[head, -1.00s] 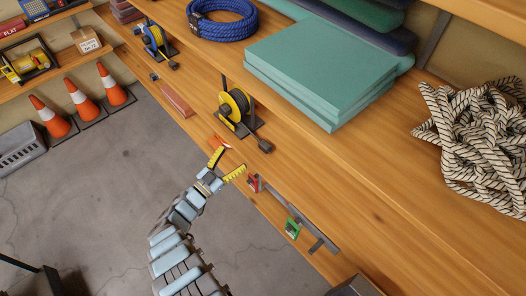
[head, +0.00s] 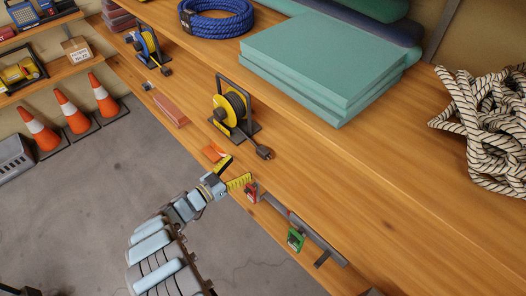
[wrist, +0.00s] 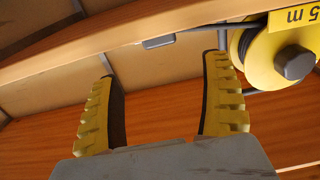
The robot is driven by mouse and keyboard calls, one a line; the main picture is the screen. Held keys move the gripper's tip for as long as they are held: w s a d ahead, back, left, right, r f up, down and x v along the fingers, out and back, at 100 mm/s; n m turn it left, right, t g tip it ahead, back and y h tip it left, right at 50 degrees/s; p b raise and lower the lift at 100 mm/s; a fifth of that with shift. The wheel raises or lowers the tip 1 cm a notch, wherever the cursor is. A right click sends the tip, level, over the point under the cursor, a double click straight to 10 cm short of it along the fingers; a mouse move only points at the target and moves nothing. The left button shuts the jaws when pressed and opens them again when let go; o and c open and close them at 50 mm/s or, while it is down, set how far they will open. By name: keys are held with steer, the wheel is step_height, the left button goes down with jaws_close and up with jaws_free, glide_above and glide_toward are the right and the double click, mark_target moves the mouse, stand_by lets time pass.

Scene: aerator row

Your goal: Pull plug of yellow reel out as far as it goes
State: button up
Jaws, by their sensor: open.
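The yellow reel (head: 232,105) stands upright in a dark frame on the wooden shelf, with dark cable wound on it. Its dark plug (head: 264,153) lies on the shelf to the lower right of the reel, on a short cable. My gripper (head: 234,172) is open and empty at the shelf's front edge, to the lower left of the plug and apart from it. In the wrist view, my yellow-padded fingers (wrist: 160,72) are spread, the grey plug (wrist: 158,42) shows beyond the gap between them, and part of the reel (wrist: 270,55) is at the right.
Teal boards (head: 320,62) lie behind the yellow reel.

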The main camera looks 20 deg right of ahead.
mark_target(260, 153)
steer(key=b+x, duration=0.2)
steer(key=x, duration=0.7)
steer(key=shift+w+d+f, duration=0.15)
steer(key=shift+d+f, duration=0.05)
steer(key=shift+d, duration=0.2)
steer(key=shift+w+d+r+b, duration=0.1)
steer(key=shift+w+d+b, duration=0.05)
steer(key=shift+d+b, duration=0.15)
steer(key=shift+w+d+r+b, duration=0.1)
steer(key=shift+w+d+b, duration=0.05)
steer(key=shift+d, duration=0.3)
steer(key=c, duration=1.3)
